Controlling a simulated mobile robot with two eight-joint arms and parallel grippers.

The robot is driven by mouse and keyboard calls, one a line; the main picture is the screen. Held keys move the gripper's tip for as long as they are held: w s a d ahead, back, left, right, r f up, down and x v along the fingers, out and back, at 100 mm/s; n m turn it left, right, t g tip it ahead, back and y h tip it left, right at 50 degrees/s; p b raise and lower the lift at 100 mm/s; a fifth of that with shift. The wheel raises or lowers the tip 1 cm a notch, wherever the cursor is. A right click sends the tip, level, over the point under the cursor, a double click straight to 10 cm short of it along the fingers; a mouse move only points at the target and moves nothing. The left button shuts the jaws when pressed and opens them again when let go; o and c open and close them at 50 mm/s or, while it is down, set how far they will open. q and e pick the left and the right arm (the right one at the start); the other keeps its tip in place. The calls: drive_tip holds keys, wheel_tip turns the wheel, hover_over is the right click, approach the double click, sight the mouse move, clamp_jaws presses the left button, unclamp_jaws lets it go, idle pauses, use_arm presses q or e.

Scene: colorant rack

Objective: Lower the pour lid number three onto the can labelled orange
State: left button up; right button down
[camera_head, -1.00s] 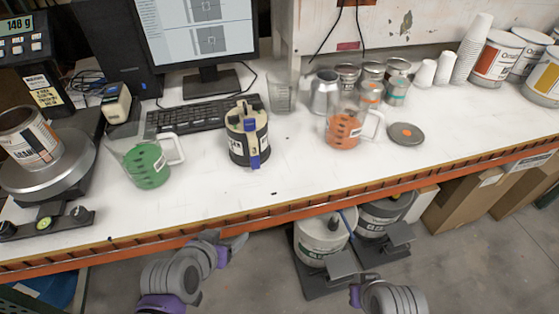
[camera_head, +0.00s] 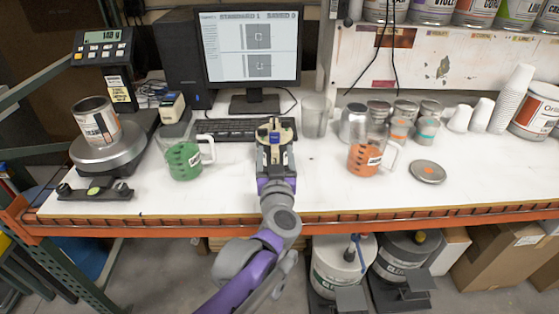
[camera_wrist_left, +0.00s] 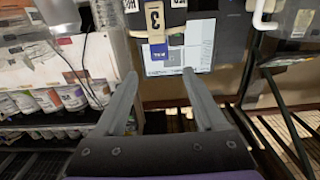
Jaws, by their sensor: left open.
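The pour lid number three (camera_head: 274,129) has a tan-and-black top with a blue handle. It sits on a dark can in the middle of the bench, in front of the keyboard. Its "3" tag (camera_wrist_left: 155,19) and blue part show at the top of the left wrist view. My left gripper (camera_head: 276,160) is directly in front of the lid and hides most of the can. Its fingers (camera_wrist_left: 163,95) are spread and empty in the left wrist view. An open can (camera_head: 97,122) with a partly legible orange label, seemingly "ORAN", stands on the scale at the left. My right gripper is out of view.
A jug of green liquid (camera_head: 185,160) stands left of the lid, and a jug of orange liquid (camera_head: 364,158) right of it. A grey disc (camera_head: 427,171) lies farther right. The keyboard (camera_head: 240,130) and monitor (camera_head: 250,50) are behind. The bench front is mostly clear.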

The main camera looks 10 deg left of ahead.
sight(274, 135)
use_arm(q)
drive_tip(key=x, duration=0.9)
drive_tip(key=shift+w, duration=0.15)
clamp_jaws()
idle(0.5)
drive_tip(key=shift+r+p, duration=0.25)
drive_tip(key=shift+p, duration=0.1)
drive_tip(key=shift+r, duration=0.25)
